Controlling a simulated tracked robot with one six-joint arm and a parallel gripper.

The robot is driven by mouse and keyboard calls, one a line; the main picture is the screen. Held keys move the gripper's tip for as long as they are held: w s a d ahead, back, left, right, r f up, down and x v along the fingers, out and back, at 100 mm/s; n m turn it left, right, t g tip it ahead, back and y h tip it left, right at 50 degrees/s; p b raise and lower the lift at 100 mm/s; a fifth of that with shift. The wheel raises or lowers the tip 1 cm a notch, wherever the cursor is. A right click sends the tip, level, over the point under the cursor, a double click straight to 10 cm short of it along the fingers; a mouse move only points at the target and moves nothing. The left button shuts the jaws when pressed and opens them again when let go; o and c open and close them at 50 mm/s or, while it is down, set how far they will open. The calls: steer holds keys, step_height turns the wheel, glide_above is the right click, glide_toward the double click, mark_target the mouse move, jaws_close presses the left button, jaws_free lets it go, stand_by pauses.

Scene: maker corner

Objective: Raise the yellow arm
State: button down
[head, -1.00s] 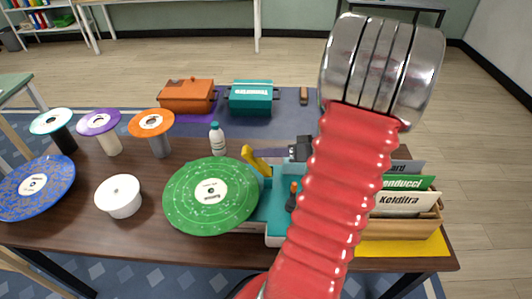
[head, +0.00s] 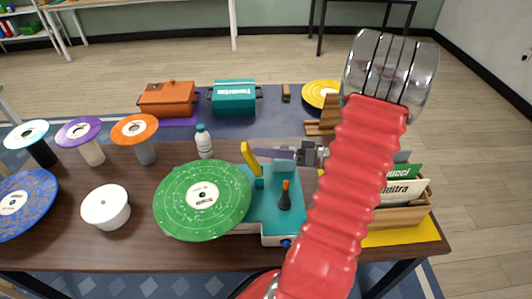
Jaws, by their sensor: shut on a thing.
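The yellow arm (head: 250,158) is a short bar standing at a tilt on the teal record player (head: 262,215), leaning up and to the left. It is beside the right edge of the green record (head: 180,200), which lies flat on the player. My gripper (head: 262,153) reaches in from the right, its purple-grey fingers shut on the yellow arm near its upper part. The fingers hide a little of the bar. A black lever with an orange top (head: 285,195) stands on the player's deck, apart from my gripper.
A white bottle (head: 204,142) stands behind the record. A white round pot (head: 106,207) and several discs on stands, such as the orange one (head: 134,128), are to the left. A wooden box of record sleeves (head: 400,217) is to the right, partly behind my arm.

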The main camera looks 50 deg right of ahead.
steer(key=shift+f, duration=0.1)
steer(key=c, duration=1.7)
jaws_free()
steer(key=v, duration=0.7)
steer(key=shift+s+d, duration=0.1)
steer(key=shift+s, duration=0.05)
